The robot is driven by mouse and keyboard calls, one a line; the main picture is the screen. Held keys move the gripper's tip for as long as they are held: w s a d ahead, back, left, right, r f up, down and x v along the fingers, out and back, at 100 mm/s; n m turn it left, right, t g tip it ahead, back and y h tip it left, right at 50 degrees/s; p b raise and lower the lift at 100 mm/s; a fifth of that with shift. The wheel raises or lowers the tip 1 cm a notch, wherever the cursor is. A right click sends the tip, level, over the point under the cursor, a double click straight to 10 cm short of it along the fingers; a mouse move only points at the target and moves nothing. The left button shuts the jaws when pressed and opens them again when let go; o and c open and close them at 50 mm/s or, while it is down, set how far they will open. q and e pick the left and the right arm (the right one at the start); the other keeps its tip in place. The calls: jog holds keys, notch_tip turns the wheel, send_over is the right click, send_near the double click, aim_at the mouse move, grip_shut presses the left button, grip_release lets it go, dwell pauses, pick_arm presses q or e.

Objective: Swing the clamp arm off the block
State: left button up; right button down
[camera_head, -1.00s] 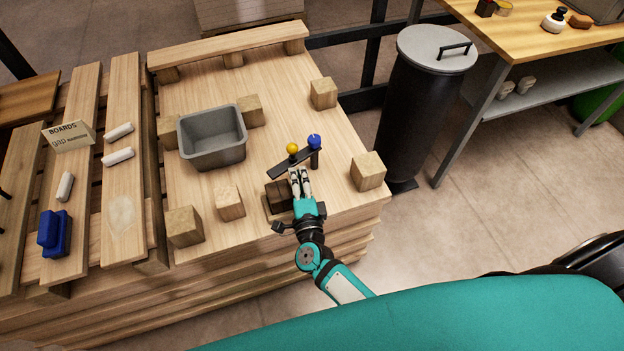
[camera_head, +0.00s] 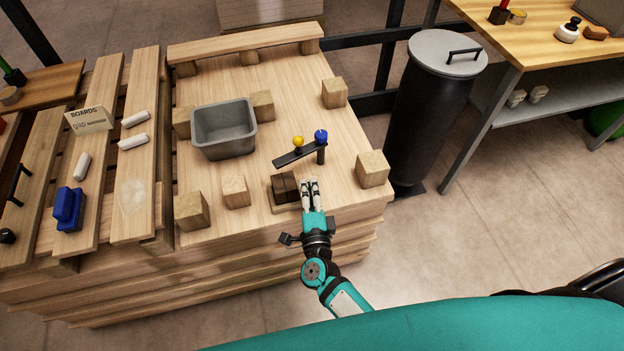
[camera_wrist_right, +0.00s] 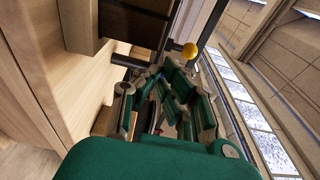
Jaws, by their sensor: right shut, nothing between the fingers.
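The clamp arm (camera_head: 290,158) is a dark bar with a yellow knob (camera_head: 298,141), on a blue-capped post (camera_head: 321,148) at its right end. In the head view it lies behind the dark brown block (camera_head: 284,187), with a gap between them. The block sits on a small wooden base. My right gripper (camera_head: 309,182) is shut and empty, just right of the block and in front of the bar. The right wrist view shows the yellow knob (camera_wrist_right: 190,50) beyond the green fingers and the block (camera_wrist_right: 78,25) at upper left. My left gripper is out of view.
A grey bin (camera_head: 224,130) and several wooden cubes stand on the pallet top. One cube (camera_head: 372,169) is right of my gripper. A tall black drum (camera_head: 430,120) stands beyond the right edge. Bare wood lies left of the clamp.

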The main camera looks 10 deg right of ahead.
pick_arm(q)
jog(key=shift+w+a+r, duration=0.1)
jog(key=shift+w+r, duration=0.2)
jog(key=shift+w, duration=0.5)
pick_arm(e)
jog(key=s+a, duration=0.3)
jog(key=s, duration=0.3)
jog(key=shift+s+a, duration=0.15)
jog(key=shift+a, duration=0.15)
